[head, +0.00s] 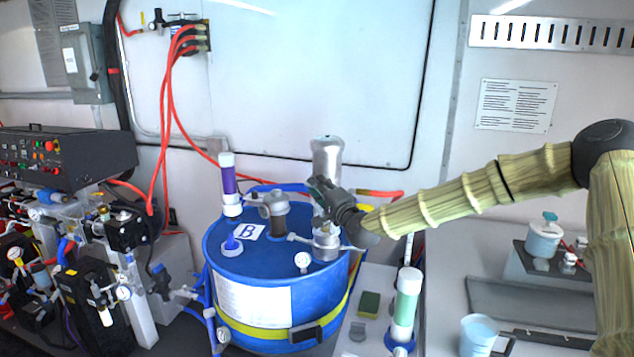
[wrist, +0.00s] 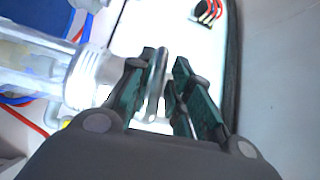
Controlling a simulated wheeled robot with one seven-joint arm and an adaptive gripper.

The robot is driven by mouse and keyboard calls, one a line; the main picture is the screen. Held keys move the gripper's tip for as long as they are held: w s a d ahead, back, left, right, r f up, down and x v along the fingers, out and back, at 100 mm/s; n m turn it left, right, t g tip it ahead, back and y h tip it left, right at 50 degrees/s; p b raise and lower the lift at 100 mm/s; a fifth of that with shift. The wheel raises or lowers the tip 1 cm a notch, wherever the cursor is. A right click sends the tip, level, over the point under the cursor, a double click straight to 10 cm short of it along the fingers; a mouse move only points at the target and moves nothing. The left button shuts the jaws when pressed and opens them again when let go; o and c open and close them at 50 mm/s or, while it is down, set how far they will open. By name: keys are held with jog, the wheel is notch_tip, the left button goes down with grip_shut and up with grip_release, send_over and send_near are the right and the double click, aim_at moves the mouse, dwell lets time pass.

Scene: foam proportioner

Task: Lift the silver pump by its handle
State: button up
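The silver pump (head: 327,158) stands upright on the blue drum (head: 222,262) marked B, its lower part partly behind my gripper (head: 322,188). In the wrist view the pump's shiny cylinder (wrist: 45,65) lies across the left side. Its handle, a thin metal bar (wrist: 158,78), shows between the two green-padded fingers of my gripper (wrist: 168,72). The bar is close to the left finger, and I cannot tell whether they touch. A gap shows between the bar and the right finger, so the gripper is open around the handle. The handle is hidden in the head view.
A purple-and-white cylinder (head: 228,178) and a gauge (head: 302,260) are on the drum top. Red hoses (head: 168,100) hang behind at left. A green-and-white cylinder (head: 405,305) and a sponge (head: 369,304) are at front right of the drum. Open air lies above the pump.

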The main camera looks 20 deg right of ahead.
jog(key=shift+x, duration=0.75)
jog(key=shift+f, duration=0.1)
jog(key=shift+s, duration=0.1)
jog(key=shift+c, duration=0.4)
grip_shut()
